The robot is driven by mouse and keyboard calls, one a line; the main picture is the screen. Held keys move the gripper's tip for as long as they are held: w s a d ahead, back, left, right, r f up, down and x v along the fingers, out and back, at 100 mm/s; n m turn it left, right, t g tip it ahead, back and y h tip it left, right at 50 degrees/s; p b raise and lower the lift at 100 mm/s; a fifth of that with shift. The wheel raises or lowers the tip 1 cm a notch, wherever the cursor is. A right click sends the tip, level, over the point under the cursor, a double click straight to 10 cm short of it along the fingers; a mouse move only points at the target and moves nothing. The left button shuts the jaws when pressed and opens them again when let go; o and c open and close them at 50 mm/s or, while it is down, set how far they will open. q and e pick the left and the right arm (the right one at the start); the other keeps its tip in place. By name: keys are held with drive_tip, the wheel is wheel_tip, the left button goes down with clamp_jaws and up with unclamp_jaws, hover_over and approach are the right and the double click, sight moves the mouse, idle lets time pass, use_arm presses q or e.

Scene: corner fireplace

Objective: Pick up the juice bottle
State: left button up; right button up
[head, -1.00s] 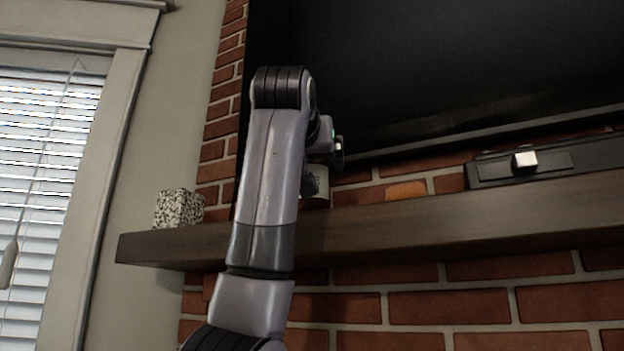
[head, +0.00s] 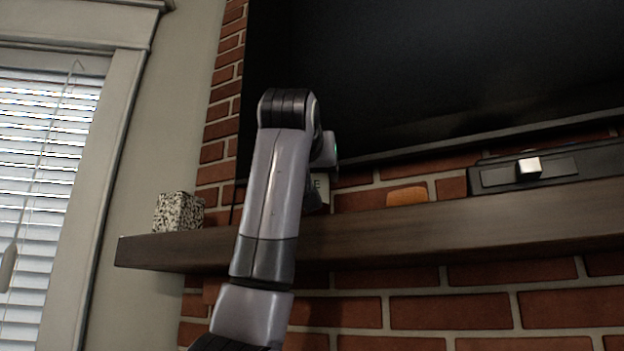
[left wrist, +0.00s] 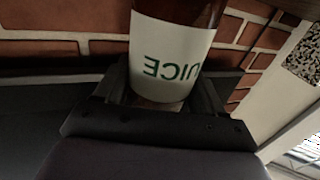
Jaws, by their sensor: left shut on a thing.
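The juice bottle (left wrist: 172,60) fills the upper middle of the left wrist view. It is reddish brown with a white label whose green letters appear upside down there. My left gripper (left wrist: 170,95) is shut on it, with a dark finger on either side. My left gripper's fingers are hidden in the head view. My right gripper is in neither view.
The dark wooden mantel (head: 420,222) runs along the brick wall. A speckled cube (head: 178,211) stands at its left end. A large dark screen (head: 440,70) hangs above.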

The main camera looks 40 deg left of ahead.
use_arm(q)
drive_tip(key=shift+s+r, duration=0.1)
drive_tip(key=shift+r, duration=0.1)
drive_tip(key=shift+s+r, duration=0.1)
drive_tip(key=shift+r, duration=2.9)
drive_tip(key=shift+d+r, duration=0.1)
drive_tip(key=shift+r, duration=0.2)
drive_tip(key=shift+s+r, duration=0.1)
drive_tip(key=s+d+b, duration=0.2)
drive_tip(key=s+d, duration=0.1)
drive_tip(key=s, duration=0.6)
drive_tip(key=s+d+b, duration=0.3)
drive_tip(key=s, duration=0.6)
drive_tip(key=shift+s+b, duration=0.3)
drive_tip(key=shift+s, duration=0.05)
